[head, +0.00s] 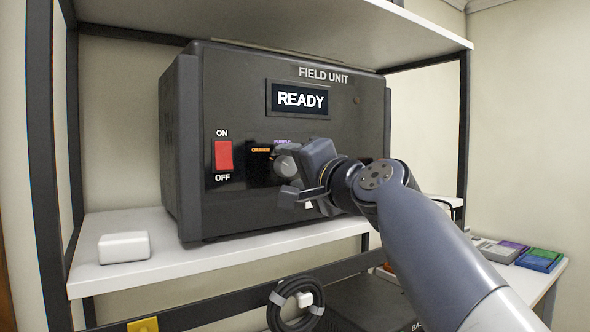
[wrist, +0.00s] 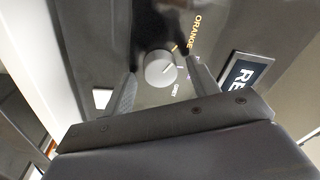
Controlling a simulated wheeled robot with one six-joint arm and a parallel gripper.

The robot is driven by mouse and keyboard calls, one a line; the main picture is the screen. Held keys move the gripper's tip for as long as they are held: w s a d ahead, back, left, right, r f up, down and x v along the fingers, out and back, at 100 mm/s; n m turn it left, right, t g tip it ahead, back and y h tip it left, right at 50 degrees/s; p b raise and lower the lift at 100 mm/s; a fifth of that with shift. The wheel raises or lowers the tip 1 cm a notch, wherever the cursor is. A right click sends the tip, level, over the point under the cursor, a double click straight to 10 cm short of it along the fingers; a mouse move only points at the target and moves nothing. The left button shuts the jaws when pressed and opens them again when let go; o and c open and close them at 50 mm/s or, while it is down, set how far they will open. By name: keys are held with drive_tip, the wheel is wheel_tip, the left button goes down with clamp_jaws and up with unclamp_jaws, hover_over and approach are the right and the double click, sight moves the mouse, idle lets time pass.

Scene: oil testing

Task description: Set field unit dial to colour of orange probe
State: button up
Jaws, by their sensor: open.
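The field unit (head: 235,100) is a dark grey box on the white shelf, and its screen (head: 300,98) reads READY. Its round grey dial (head: 287,165) sits right of the red switch, with ORANGE and PURPLE labels beside it. In the wrist view the dial (wrist: 159,69) lies between the two fingers of my gripper (wrist: 160,72), with gaps on both sides. My gripper is open at the front panel. The ORANGE label (wrist: 195,32) shows above the dial; another small label below is hard to read. The dial's exact setting is unclear. I cannot make out an orange probe.
A red ON/OFF switch (head: 224,155) is left of the dial. A small white box (head: 123,246) sits on the shelf (head: 185,265). A coiled black cable (head: 295,304) hangs below. Coloured boxes (head: 540,259) lie on a table at right.

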drive_tip(key=shift+s+d, duration=0.1)
drive_tip(key=r+b+v, duration=0.1)
drive_tip(key=b+v, duration=0.1)
drive_tip(key=v, duration=0.8)
drive_tip(key=shift+s+f, duration=0.25)
drive_tip(key=shift+f, duration=0.3)
drive_tip(key=shift+w, duration=0.1)
drive_tip(key=p+x, duration=0.2)
drive_tip(key=x, duration=0.8)
drive_tip(key=shift+w+r, duration=0.1)
drive_tip(key=shift+w, duration=0.2)
drive_tip(key=shift+s, duration=0.1)
